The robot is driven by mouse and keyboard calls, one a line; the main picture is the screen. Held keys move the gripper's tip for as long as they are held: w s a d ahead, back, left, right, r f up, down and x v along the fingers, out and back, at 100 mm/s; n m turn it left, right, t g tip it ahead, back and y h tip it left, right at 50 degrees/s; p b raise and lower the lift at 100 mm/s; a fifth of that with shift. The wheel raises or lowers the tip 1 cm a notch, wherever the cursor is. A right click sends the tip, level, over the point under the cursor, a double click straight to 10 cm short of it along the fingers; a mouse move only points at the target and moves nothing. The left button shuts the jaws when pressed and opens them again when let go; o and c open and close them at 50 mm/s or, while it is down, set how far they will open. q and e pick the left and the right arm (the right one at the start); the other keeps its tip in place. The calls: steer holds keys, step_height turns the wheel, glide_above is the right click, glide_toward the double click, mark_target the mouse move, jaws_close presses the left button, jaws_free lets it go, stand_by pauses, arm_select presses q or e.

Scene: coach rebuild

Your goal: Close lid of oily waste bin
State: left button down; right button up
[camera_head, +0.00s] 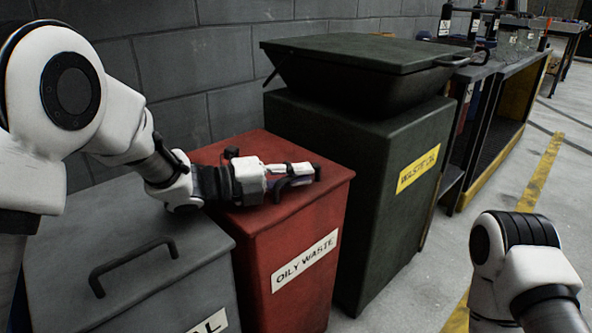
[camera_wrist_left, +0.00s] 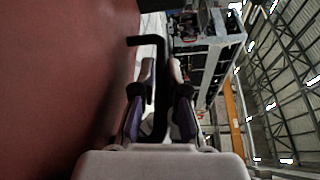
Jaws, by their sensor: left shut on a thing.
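The red oily waste bin (camera_head: 288,258) stands between a grey bin and a dark green bin, with its name label on the front. Its red lid (camera_head: 325,177) lies flat on top and looks closed; it fills the left of the left wrist view (camera_wrist_left: 60,80). My left gripper (camera_head: 295,176) is over the lid and shut on its dark bar handle (camera_wrist_left: 155,55). The fingers partly hide the handle in the head view. My right arm shows at the lower right, but its gripper is out of view.
The grey bin (camera_head: 130,275) with a closed, handled lid stands left of the red bin. The dark green waste oil bin (camera_head: 400,215) stands close on the right. A block wall (camera_head: 200,50) is behind.

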arm_select(q)
steer(key=shift+f, duration=0.3)
steer(key=c, duration=1.2)
jaws_free()
steer(key=shift+f, duration=0.1)
steer(key=v, duration=1.2)
steer(key=shift+s, duration=0.1)
